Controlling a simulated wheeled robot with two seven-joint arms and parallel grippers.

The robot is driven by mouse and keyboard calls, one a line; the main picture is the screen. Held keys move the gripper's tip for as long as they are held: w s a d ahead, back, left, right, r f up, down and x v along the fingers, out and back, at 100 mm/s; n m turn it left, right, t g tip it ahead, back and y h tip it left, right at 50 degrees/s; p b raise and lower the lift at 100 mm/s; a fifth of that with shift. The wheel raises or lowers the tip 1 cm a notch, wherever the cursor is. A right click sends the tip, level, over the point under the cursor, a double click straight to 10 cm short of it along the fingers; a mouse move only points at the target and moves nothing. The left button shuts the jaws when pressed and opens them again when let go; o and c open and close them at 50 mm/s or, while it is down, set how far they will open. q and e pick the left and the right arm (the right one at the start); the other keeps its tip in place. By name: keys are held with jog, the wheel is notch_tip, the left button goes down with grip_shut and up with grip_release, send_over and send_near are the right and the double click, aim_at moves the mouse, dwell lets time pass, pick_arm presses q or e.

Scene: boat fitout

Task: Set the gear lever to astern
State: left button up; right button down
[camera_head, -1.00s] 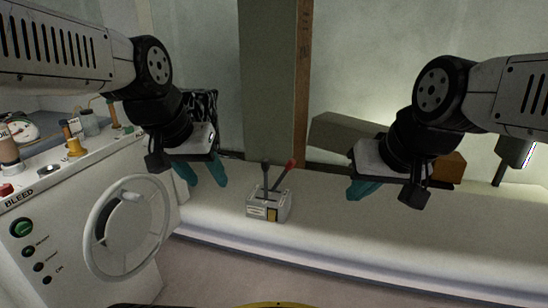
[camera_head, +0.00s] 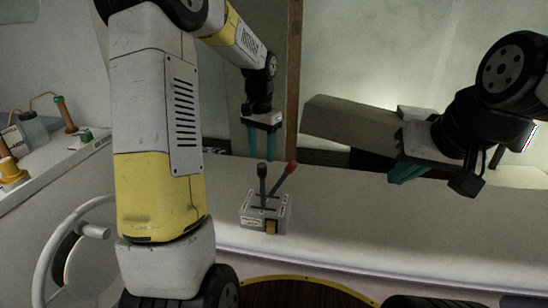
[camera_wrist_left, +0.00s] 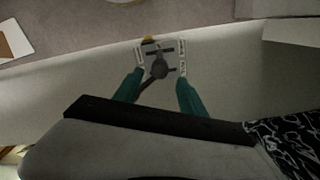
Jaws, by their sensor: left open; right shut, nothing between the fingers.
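A pale grey lever box (camera_head: 264,214) sits on the white console. It carries a dark-knobbed lever (camera_head: 262,170), standing nearly upright, and a red-knobbed lever (camera_head: 290,169), leaning to the right. I cannot read which is the gear lever. My left gripper (camera_head: 262,152) points down, open and empty, just above the dark knob in the head view. In the left wrist view the lever box (camera_wrist_left: 165,48) and a dark knob (camera_wrist_left: 159,69) show between and beyond the teal fingers (camera_wrist_left: 157,82). My right gripper (camera_head: 405,172) is shut and empty, well to the right.
A steering wheel (camera_head: 52,240) and a side counter (camera_head: 45,165) with small items stand at the left. A long grey block (camera_head: 352,123) lies behind the console. The white console top (camera_head: 370,215) right of the lever box is clear.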

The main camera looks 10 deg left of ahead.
aim_at(262, 166)
pick_arm(q)
notch_tip(262, 166, down, 6)
jog(key=shift+f, duration=0.1)
grip_shut()
dwell(0.4)
dwell(1.1)
